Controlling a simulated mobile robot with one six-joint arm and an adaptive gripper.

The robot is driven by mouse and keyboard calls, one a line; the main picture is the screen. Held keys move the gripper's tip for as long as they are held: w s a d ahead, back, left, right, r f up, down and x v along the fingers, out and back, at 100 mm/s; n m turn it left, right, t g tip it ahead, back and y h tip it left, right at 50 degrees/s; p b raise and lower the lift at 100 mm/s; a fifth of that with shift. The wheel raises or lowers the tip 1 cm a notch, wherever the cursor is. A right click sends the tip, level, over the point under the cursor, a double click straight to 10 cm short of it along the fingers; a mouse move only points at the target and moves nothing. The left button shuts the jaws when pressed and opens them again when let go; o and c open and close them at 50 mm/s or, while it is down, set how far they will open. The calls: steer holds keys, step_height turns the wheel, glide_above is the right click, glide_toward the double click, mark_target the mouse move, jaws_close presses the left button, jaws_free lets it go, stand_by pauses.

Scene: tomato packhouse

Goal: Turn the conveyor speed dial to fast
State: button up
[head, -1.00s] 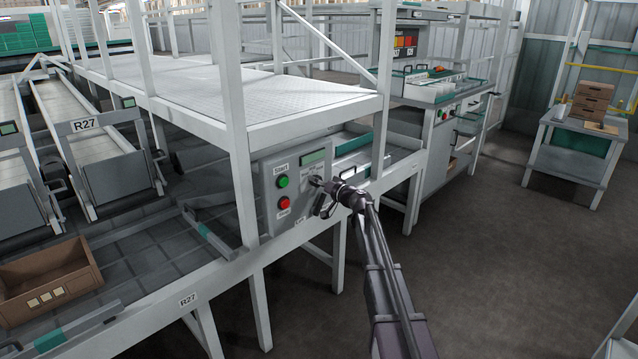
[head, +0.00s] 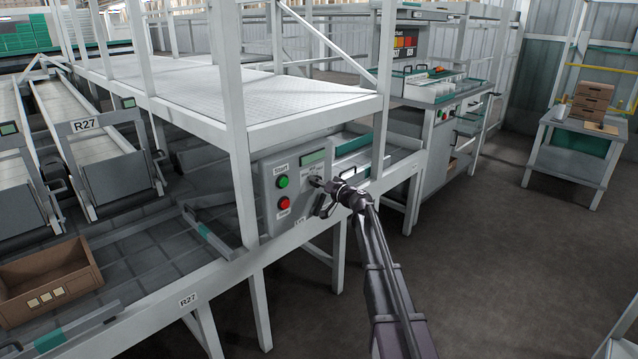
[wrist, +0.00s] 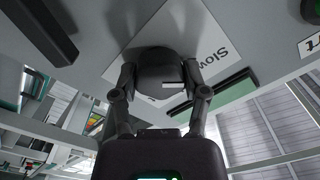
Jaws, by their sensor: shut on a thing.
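The grey control panel (head: 268,213) stands on the conveyor frame in the head view. It has a green Start button (head: 282,182), a red button (head: 284,203) and a small display (head: 313,158). My gripper (head: 321,184) is at the panel's right half and hides most of the dial there. In the wrist view the round dark speed dial (wrist: 160,62) sits between the two fingers of my gripper (wrist: 160,78), which are shut on its sides. A white pointer mark (wrist: 174,85) on the dial points right in the picture. A "Slow" label (wrist: 216,44) lies beside it; no "Fast" label is readable.
A white upright post (head: 238,130) stands left of the panel, and a raised deck (head: 300,128) is above it. A brown crate (head: 75,262) is on the conveyor at left. The floor (head: 480,260) at right is clear.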

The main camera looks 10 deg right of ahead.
steer(key=m, duration=0.5)
steer(key=shift+w+m, duration=0.1)
steer(key=shift+m, duration=0.2)
steer(key=m, duration=1.3)
steer(key=shift+w+m, duration=0.1)
steer(key=shift+m, duration=0.2)
steer(key=o, duration=1.1)
steer(key=shift+o, duration=0.2)
steer(key=shift+s, duration=0.25)
